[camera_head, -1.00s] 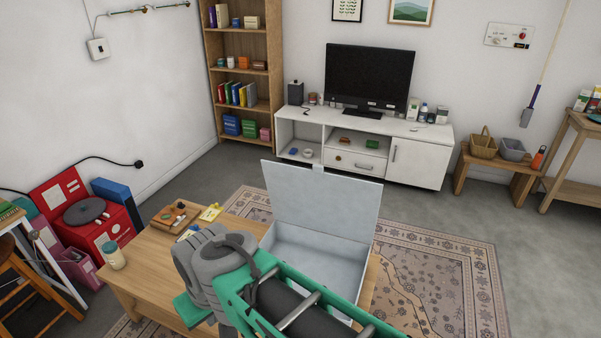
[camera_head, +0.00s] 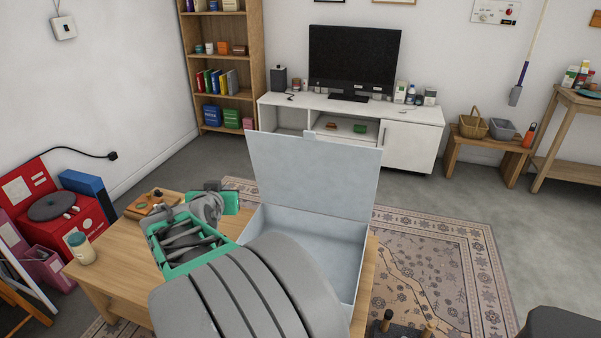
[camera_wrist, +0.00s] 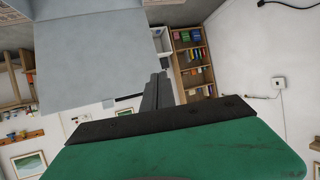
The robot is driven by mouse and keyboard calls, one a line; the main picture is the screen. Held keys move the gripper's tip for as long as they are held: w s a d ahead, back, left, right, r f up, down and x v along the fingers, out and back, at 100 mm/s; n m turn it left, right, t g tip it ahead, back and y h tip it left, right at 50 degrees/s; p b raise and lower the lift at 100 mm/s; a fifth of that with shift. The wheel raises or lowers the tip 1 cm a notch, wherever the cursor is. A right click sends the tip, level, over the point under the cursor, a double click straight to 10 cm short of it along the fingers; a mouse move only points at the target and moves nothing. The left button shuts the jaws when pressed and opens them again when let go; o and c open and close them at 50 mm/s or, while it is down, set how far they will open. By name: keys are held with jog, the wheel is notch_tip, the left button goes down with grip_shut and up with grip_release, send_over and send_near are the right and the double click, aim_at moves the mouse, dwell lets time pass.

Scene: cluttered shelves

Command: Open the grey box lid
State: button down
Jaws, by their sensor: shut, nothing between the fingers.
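The grey box (camera_head: 318,240) stands on the wooden table. Its lid (camera_head: 315,172) is up, standing steeply at the back edge of the box and tilted back a little. The inside shows pale and empty where I can see it; my arm hides the front left part. The lid fills the upper left of the wrist view (camera_wrist: 90,62). My gripper (camera_wrist: 160,80) is shut and empty, beside the lid in the wrist view. No contact with the lid shows. In the head view my arm's green wrist end is left of the lid, and the fingertips are hard to make out.
The wooden table (camera_head: 110,258) also holds a small wooden tray (camera_head: 150,204) and a jar (camera_head: 80,248) at the left. A red record player (camera_head: 55,205) is beyond its left side. The white TV cabinet (camera_head: 415,140) stands behind. Rug floor right of the box is open.

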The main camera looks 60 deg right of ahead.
jog(key=s+d+f+m+g+h+b, duration=0.25)
jog(key=s+d+h, duration=0.2)
jog(key=d, duration=0.45)
jog(key=m+h+b, duration=0.1)
jog(key=h+b, duration=0.3)
send_near(309, 135)
jog(key=shift+g, duration=0.25)
jog(key=p+x, duration=0.2)
jog(key=x, duration=0.4)
jog(key=shift+w+d+r, duration=0.1)
jog(key=shift+w+d, duration=0.05)
jog(key=shift+d, duration=0.25)
